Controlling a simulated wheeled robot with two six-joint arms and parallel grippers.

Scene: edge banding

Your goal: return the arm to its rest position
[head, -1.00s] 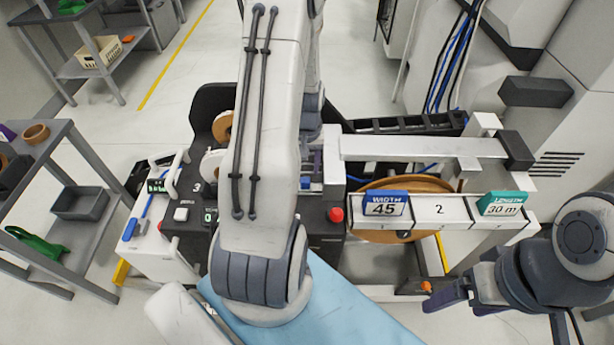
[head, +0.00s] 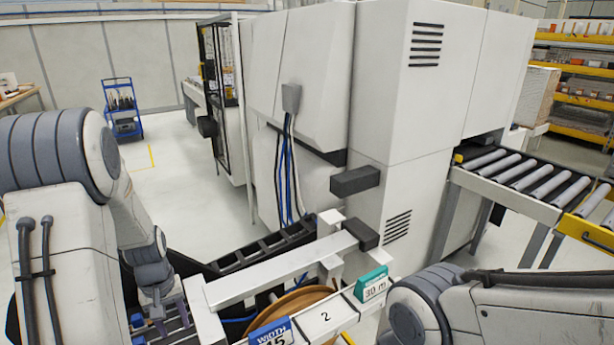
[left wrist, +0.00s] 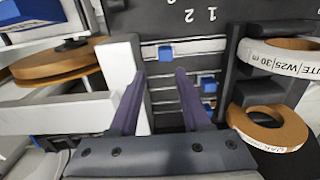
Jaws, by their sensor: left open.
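My left arm comes in from the left in the head view, raised and bent, with its wrist hanging down. Its gripper (head: 163,312) points down beside the left end of the white bar on the machine. In the left wrist view the gripper's two dark fingers (left wrist: 158,78) stand apart with nothing between them. Below them is a dark panel (left wrist: 226,60) with metal rails and blue clips; I cannot tell if the fingers touch it. My right arm shows at the lower right of the head view; its gripper is out of view.
A wooden reel (head: 290,303) sits behind a rail with a blue WIDTH tag (head: 270,332) and a green 30 m tag (head: 371,284). Edge-band rolls (left wrist: 268,128) lie right of the fingers.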

